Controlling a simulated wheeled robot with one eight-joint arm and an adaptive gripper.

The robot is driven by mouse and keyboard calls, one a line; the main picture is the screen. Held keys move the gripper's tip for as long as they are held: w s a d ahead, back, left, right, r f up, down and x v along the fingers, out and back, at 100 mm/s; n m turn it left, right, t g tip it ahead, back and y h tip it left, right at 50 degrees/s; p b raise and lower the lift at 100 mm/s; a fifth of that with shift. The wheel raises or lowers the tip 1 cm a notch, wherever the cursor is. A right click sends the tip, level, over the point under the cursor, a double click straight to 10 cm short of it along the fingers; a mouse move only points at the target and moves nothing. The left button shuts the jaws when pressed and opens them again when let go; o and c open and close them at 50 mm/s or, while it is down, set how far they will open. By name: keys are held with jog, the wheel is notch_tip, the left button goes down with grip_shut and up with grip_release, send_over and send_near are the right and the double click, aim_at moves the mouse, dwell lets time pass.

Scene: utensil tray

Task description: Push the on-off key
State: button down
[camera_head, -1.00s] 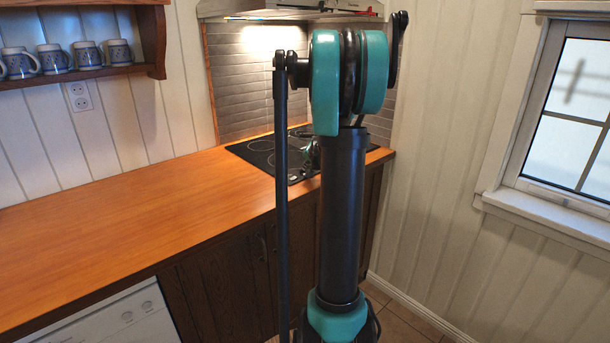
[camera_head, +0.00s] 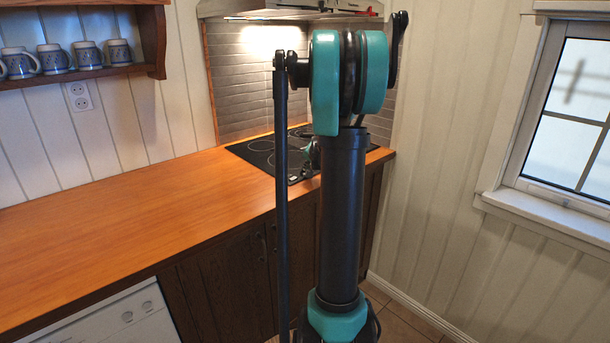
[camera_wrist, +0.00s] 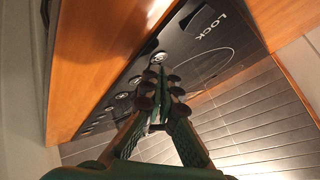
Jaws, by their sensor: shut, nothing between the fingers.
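The black cooktop (camera_head: 262,147) is set into the far end of the wooden counter. In the wrist view its control strip shows several round light keys in a row and the word LOCK on the cooktop (camera_wrist: 213,24). One round key (camera_wrist: 158,57) lies just beyond my fingertips; I cannot read which key is the on-off key. My gripper (camera_wrist: 160,88) is shut and empty, its dark fingertips close together over the strip. The fingers cover part of the strip, and I cannot tell whether they touch it. In the head view my arm mostly hides the gripper.
The wooden counter (camera_head: 130,215) is clear to the left of the cooktop. A tiled wall (camera_head: 250,80) stands behind it and a range hood (camera_head: 300,8) hangs above. Several mugs (camera_head: 88,55) stand on a wall shelf. A window (camera_head: 565,120) is at the right.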

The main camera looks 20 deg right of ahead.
dwell(0.4)
jog(key=shift+f, duration=0.4)
jog(key=shift+r, duration=0.4)
dwell(0.3)
jog(key=shift+r, duration=3)
